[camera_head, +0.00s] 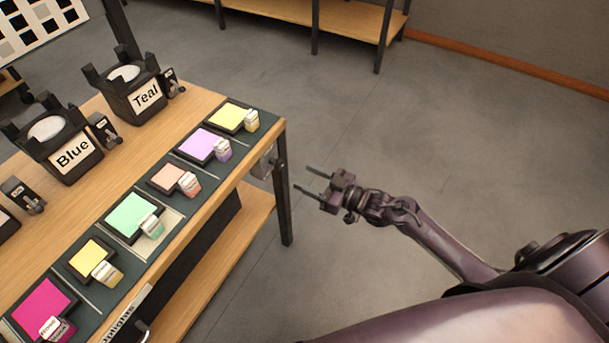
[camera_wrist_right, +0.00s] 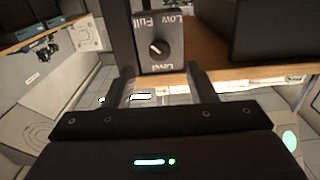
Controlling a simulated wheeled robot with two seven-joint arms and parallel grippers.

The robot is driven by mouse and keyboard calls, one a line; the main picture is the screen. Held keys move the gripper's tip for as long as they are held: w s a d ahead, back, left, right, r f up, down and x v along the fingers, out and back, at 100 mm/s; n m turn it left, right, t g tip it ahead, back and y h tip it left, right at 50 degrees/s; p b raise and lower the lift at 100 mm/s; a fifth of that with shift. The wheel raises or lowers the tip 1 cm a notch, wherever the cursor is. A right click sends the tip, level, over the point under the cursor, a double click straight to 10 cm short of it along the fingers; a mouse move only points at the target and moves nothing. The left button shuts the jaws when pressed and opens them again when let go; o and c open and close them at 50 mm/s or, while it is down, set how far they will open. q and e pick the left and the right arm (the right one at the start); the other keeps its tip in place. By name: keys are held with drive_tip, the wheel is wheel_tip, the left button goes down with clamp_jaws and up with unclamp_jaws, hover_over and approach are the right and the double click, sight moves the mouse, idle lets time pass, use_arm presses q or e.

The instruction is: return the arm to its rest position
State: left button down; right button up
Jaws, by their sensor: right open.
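My right gripper (camera_head: 312,182) is open and empty in the head view. It is off the right end of the wooden table (camera_head: 190,102), beside the front corner leg, with its fingers pointing left toward the table. In the right wrist view its two fingers (camera_wrist_right: 160,88) stand apart with nothing between them. Beyond them a dial plate (camera_wrist_right: 166,41) marked Low and Full shows, with a black knob, apart from the fingers. My right arm (camera_head: 435,245) reaches in from the lower right. My left gripper is not in view.
The table carries several colored pads with small labeled blocks, such as a yellow pad (camera_head: 226,117). Black holders labeled Teal (camera_head: 131,98) and Blue (camera_head: 62,145) stand behind them. A shelf bench (camera_head: 340,18) is at the back. The grey floor right of the table is clear.

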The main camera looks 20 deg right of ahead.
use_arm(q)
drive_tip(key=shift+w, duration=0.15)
